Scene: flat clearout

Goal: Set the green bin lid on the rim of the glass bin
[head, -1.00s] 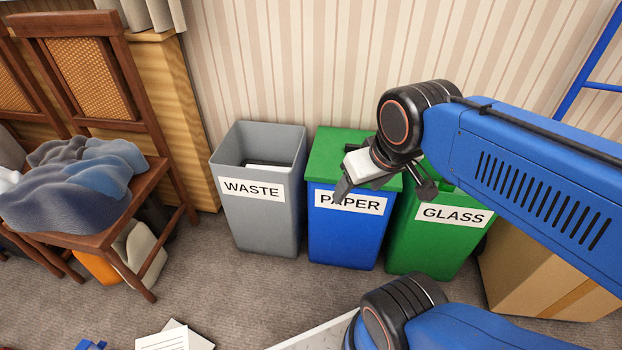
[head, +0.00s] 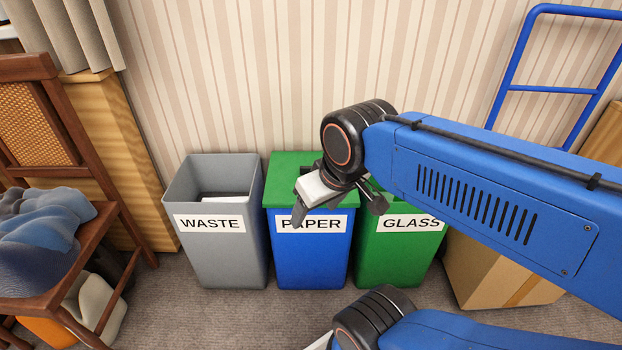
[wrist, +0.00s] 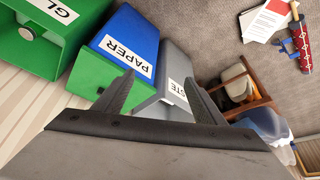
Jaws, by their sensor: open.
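The green bin lid (head: 287,170) lies on top of the blue PAPER bin (head: 308,262), and it also shows in the wrist view (wrist: 88,72). The green GLASS bin (head: 395,262) stands right of it, its top partly hidden by my arm in the head view. In the wrist view the GLASS bin (wrist: 52,62) is open at the top, with a small pale round thing inside. My gripper (head: 335,208) is open and empty in front of and above the PAPER bin, apart from the lid. Its two fingers (wrist: 160,82) spread wide in the wrist view.
A grey open WASTE bin (head: 222,255) stands left of the PAPER bin. A cardboard box (head: 490,275) and a blue hand-truck frame (head: 510,88) are at the right. A chair with clothes (head: 50,235) is at the left. Papers (wrist: 268,20) lie on the carpet.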

